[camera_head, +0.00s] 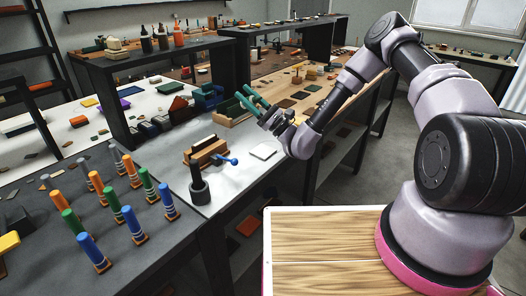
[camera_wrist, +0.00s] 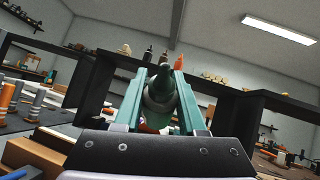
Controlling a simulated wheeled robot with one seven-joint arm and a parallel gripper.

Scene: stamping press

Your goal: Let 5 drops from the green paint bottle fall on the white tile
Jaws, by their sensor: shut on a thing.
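My gripper (camera_head: 248,96) is raised above the bench, pointing up and to the left, with long teal fingers. In the wrist view my gripper (camera_wrist: 161,74) is shut on a dark green bottle (camera_wrist: 161,90) with a tapered tip, seen end-on between the fingers. In the head view the bottle cannot be told apart from the teal fingers. The white tile (camera_head: 263,151) lies flat on the light bench top, below and close to my gripper. No drops can be made out on it.
Several striped blue, green and orange cylinders (camera_head: 132,224) stand on the dark mat. Dark bottles (camera_head: 162,37) and an orange bottle (camera_head: 178,36) stand on the shelf behind.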

